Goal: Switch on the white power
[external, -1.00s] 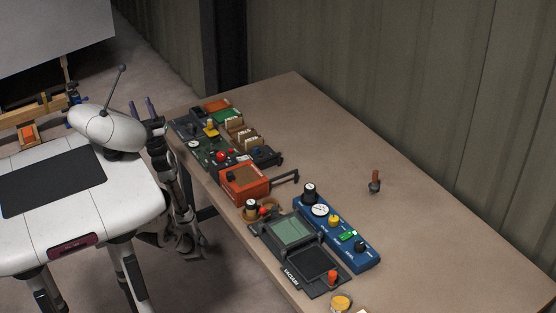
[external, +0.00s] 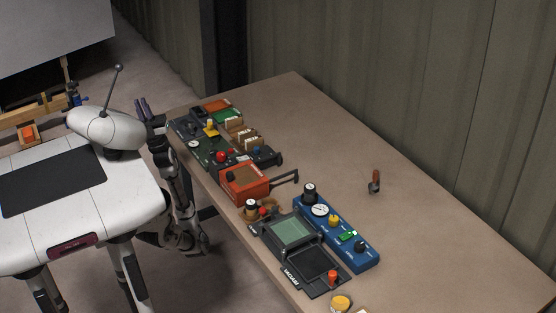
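No white power switch can be made out at this size. The control boxes stand in a row along the table's near-left edge. A blue box (external: 366,257) carries a white round gauge (external: 320,210), a yellow knob, dark knobs and a small green part (external: 347,236). Beside it is a dark panel (external: 315,264) with a red knob (external: 333,276). A dark green box (external: 206,155) with a red button (external: 221,157) is farther back. My gripper (external: 143,103) points up beside the table's far-left corner, apart from every box. Its fingers appear close together; the gap is unclear.
An orange box (external: 243,182) with a dark lever sits mid-row. Brown card holders (external: 240,130) stand behind the green box. A small brown-handled thing (external: 375,181) stands alone on the table (external: 440,230), whose right side is mostly clear. A ribbed wall rises behind.

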